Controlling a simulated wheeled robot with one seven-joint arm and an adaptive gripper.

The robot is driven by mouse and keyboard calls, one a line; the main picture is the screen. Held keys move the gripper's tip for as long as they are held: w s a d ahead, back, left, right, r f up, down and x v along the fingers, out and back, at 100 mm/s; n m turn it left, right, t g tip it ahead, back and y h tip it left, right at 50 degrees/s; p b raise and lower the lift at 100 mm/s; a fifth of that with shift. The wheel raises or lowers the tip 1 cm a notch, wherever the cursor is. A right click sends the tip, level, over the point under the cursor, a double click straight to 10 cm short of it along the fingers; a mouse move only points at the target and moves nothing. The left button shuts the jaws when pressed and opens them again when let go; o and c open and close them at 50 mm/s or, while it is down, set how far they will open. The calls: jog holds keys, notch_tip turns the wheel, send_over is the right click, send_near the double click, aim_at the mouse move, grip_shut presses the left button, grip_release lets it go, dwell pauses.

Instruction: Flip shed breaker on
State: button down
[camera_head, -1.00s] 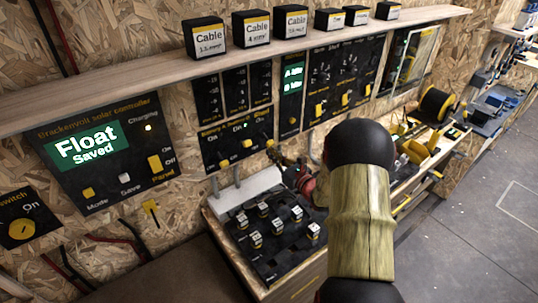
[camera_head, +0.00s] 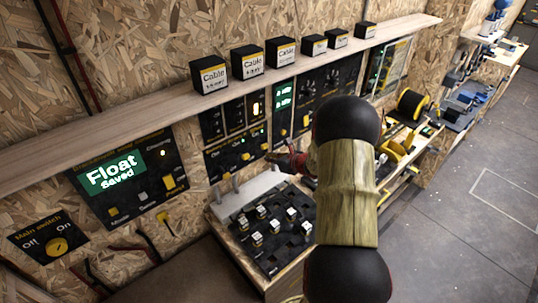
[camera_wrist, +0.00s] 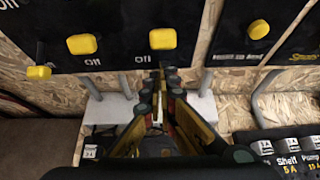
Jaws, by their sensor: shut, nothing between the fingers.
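The black breaker panel (camera_head: 228,161) is on the chipboard wall below the shelf, with a row of yellow levers. The wrist view shows the left lever (camera_wrist: 38,72) hanging lower than the middle lever (camera_wrist: 82,43) and the right lever (camera_wrist: 162,39). "Off" is printed below the middle and right levers. The label text is too small to read now, so I cannot tell which is the shed breaker. My gripper (camera_wrist: 162,76) is shut and empty, just below the right lever; whether it touches is unclear. In the head view my gripper (camera_head: 272,157) is at the panel's lower right.
A fuse tray (camera_head: 262,240) with several small labelled blocks lies below. Cable boxes (camera_head: 245,64) stand on the wooden shelf (camera_head: 140,119). The solar controller (camera_head: 122,183) is left of the panel. Grey conduits (camera_wrist: 206,82) run down beside my fingers. The floor at right is clear.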

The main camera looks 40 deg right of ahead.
jog(key=shift+r+p, duration=0.4)
jog(key=shift+r, duration=0.3)
jog(key=shift+f, duration=0.1)
notch_tip(320, 180, down, 4)
jog(key=s+b, duration=0.1)
jog(key=b, duration=0.2)
jog(key=w+r+p+v, duration=0.1)
jog(key=r+v, duration=0.1)
jog(key=v, duration=0.8)
jog(key=shift+r+p, duration=0.2)
jog(key=shift+p, duration=0.15)
